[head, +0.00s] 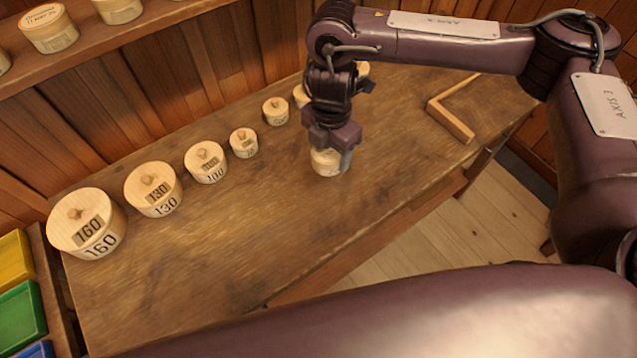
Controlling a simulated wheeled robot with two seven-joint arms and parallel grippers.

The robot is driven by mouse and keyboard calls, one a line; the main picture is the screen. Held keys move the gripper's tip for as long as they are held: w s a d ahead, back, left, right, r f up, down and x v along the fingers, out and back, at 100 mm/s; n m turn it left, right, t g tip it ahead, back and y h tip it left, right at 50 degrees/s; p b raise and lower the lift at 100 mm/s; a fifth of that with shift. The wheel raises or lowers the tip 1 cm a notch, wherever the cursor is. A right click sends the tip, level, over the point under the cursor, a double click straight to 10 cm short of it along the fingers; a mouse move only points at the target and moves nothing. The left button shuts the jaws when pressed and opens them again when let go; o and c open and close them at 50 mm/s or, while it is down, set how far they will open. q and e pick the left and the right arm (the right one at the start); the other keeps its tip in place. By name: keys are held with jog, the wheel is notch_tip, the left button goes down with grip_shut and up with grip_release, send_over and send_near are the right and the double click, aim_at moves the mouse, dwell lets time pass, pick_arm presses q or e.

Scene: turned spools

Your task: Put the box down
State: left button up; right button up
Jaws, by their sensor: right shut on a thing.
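My right gripper (333,148) points down near the middle of the wooden bench (235,225). It is shut on a small round pale wooden box (326,164). The upper part of this box is hidden by the fingers. The box is at or just above the bench top; I cannot tell whether it touches. My left gripper is not in view.
Lidded round boxes line the bench's back: box 160 (86,240), box 130 (153,203), box 100 (206,171) and several smaller ones. An L-shaped wooden strip (452,122) lies right. Coloured trays (18,305) stand left. Bench front is clear.

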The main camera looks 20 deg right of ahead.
jog(key=b, duration=0.2)
send_over(327, 197)
notch_tip(327, 197, down, 13)
jog(key=shift+r, duration=0.15)
jog(key=shift+f+b, duration=0.9)
jog(key=shift+f, duration=1)
jog(key=shift+f, duration=0.1)
jog(key=o, duration=1)
jog(key=shift+o, duration=0.2)
jog(key=shift+r, duration=0.2)
notch_tip(327, 197, up, 12)
jog(key=p, duration=0.3)
jog(key=shift+f, duration=0.1)
